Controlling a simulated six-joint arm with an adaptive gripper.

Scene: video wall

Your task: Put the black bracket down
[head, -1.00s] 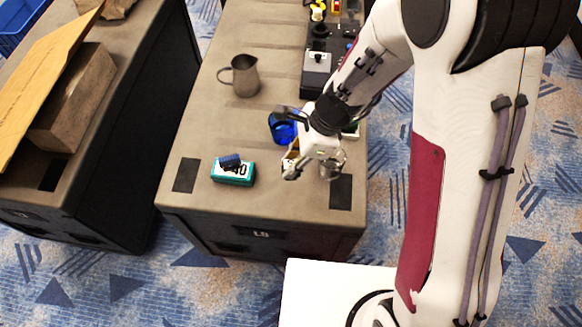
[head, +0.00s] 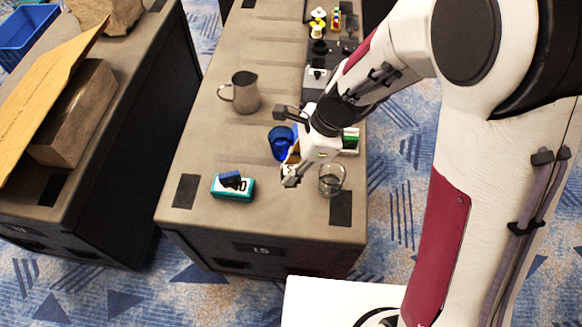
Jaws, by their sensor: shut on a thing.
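My gripper (head: 291,178) is low over the front right part of the grey-brown case top, seen from above and behind. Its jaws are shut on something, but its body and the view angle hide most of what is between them. I cannot make out the black bracket clearly, in the jaws or on the case. The blue cup (head: 281,141) stands just beyond the gripper, and a clear glass (head: 332,180) stands right of the fingertips.
A teal box (head: 233,189) with a dark blue item on it lies to the left. A metal pitcher (head: 245,93) stands farther back. Black patches mark the case's front corners. Small items stand at the back right. Bare case top (head: 215,145) lies between pitcher and teal box.

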